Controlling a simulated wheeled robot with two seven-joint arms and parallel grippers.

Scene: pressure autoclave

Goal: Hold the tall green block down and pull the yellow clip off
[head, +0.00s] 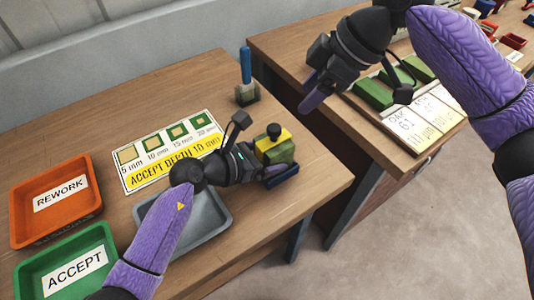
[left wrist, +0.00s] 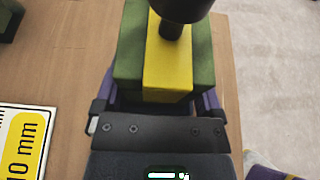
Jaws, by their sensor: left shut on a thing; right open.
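The tall green block (head: 282,154) stands near the right edge of the left table. The yellow clip (head: 271,141) sits over its top, with a black knob (head: 274,130) above it. My left gripper (head: 277,170) is shut on the green block low down, from the left. In the left wrist view the green block (left wrist: 203,55) sits between the purple fingers and the yellow clip (left wrist: 168,60) runs down its near face; the fingertips are hidden. My right gripper (head: 309,92) is open and empty, in the air up and right of the block, well apart from the clip.
A grey tray (head: 222,226) lies close under my left arm. An orange REWORK tray (head: 85,202) and a green ACCEPT tray (head: 103,236) are at left. A second table (head: 275,45) holds green blocks (head: 373,94).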

